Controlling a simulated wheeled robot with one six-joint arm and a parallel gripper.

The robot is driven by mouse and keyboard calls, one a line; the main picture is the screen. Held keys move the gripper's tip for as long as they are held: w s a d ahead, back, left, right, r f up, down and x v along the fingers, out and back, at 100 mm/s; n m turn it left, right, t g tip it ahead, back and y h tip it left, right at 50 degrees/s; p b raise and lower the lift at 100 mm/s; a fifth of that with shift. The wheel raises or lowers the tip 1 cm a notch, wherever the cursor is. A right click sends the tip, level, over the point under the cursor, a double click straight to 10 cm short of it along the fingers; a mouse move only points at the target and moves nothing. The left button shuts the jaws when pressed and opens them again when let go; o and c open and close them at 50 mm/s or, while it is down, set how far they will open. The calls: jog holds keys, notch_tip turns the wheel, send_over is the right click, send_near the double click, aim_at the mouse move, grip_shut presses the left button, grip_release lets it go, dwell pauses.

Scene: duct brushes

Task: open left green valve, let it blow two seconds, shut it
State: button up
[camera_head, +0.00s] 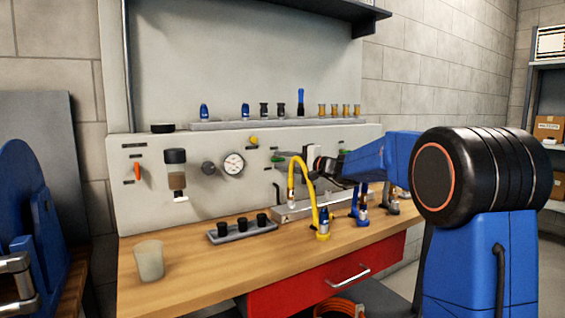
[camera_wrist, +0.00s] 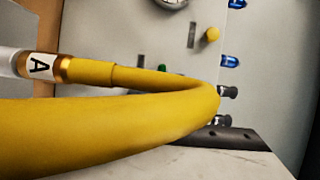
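A small green part (camera_head: 276,159), seemingly the left valve's handle, shows on the grey panel left of the yellow hose (camera_head: 310,186). It is too small to tell whether it is open or shut. In the wrist view a green spot (camera_wrist: 162,68) shows just behind the yellow hose (camera_wrist: 110,125), which fills the near view and has an "A" tag (camera_wrist: 40,66). My gripper (camera_head: 316,160) is in front of the panel beside the hose's top. Its fingertips are not clear, and nothing shows held.
The hose arches close to my gripper, its lower end at a yellow block (camera_head: 323,236) on the wooden bench (camera_head: 190,262). A gauge (camera_head: 234,164), a yellow knob (camera_head: 253,140), a black-capped rack (camera_head: 243,231) and a cup (camera_head: 149,260) stand left. Brushes line the upper ledge (camera_head: 225,125).

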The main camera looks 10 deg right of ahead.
grip_shut()
jog(key=n+h, duration=0.1)
jog(key=n, duration=0.2)
jog(key=shift+r+g, duration=0.15)
jog(key=shift+g, duration=0.25)
jog(key=n+h, duration=0.1)
jog(key=n, duration=0.1)
jog(key=n+h, duration=0.1)
jog(key=n, duration=0.1)
jog(key=shift+a+r+g, duration=0.1)
jog(key=shift+a+g, duration=0.05)
jog(key=shift+g, duration=0.15)
jog(key=n+h, duration=0.2)
jog(key=n, duration=0.1)
jog(key=shift+s+a, duration=0.1)
jog(key=n+h, duration=0.2)
jog(key=shift+a+n, duration=0.1)
jog(key=shift+n, duration=0.3)
